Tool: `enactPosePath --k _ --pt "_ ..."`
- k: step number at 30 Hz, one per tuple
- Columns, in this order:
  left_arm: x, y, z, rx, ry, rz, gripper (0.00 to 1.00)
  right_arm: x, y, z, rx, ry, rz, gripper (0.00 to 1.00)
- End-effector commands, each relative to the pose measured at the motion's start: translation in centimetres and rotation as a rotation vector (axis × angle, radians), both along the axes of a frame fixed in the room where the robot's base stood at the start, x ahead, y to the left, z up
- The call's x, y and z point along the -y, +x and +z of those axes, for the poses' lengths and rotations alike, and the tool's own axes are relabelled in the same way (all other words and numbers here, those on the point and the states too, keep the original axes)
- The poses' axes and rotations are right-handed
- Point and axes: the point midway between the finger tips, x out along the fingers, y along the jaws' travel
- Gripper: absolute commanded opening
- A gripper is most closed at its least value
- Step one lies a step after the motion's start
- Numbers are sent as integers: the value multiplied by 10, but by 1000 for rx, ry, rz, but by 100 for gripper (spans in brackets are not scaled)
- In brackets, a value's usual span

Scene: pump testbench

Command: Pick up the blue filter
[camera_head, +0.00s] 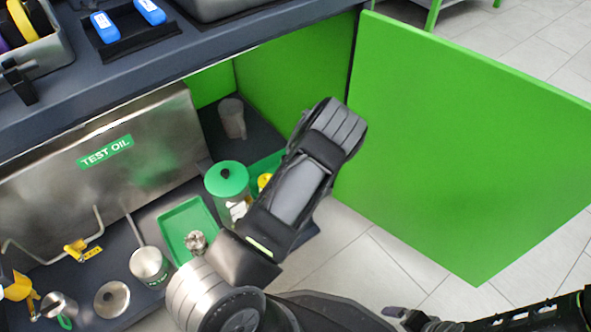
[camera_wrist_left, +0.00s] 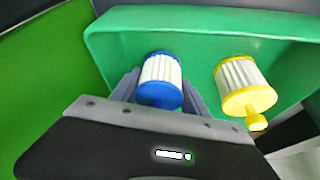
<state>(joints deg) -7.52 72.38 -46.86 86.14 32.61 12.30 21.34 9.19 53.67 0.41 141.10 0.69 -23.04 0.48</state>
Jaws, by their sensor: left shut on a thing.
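The blue filter (camera_wrist_left: 159,95) has a white pleated body and blue end caps. It is between the two fingers of my left gripper (camera_wrist_left: 160,82) in the left wrist view, and the gripper is shut on it. The filter is at the green tray (camera_wrist_left: 200,22); whether it still touches the tray floor I cannot tell. In the head view my left arm hides the blue filter and the gripper's fingers. A yellow filter (camera_wrist_left: 244,86) lies to the right of the blue one. Its yellow part also shows beside my arm in the head view (camera_head: 264,181). My right gripper is not seen.
A jar with a green lid (camera_head: 226,180) stands close to my left arm. A second green tray (camera_head: 186,226), a metal cup (camera_head: 149,264) and a steel TEST OIL tank (camera_head: 120,165) are further left. The open green door (camera_head: 470,130) is right; the dark worktop (camera_head: 180,60) overhangs the shelf.

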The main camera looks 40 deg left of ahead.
Motion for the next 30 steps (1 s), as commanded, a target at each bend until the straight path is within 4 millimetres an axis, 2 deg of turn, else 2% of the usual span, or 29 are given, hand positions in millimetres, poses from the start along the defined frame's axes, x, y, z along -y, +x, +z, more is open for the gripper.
enactPosePath --k 5,12,16,21,30 --pt "0 1 24 4 0 1 9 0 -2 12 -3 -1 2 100" --pt "0 1 72 3 0 1 9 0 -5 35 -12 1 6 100" --pt "0 1 91 3 1 -1 9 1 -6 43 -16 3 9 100" --pt "0 0 99 0 0 1 9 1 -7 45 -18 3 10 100" --pt "0 0 98 1 1 0 9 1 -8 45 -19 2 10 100"
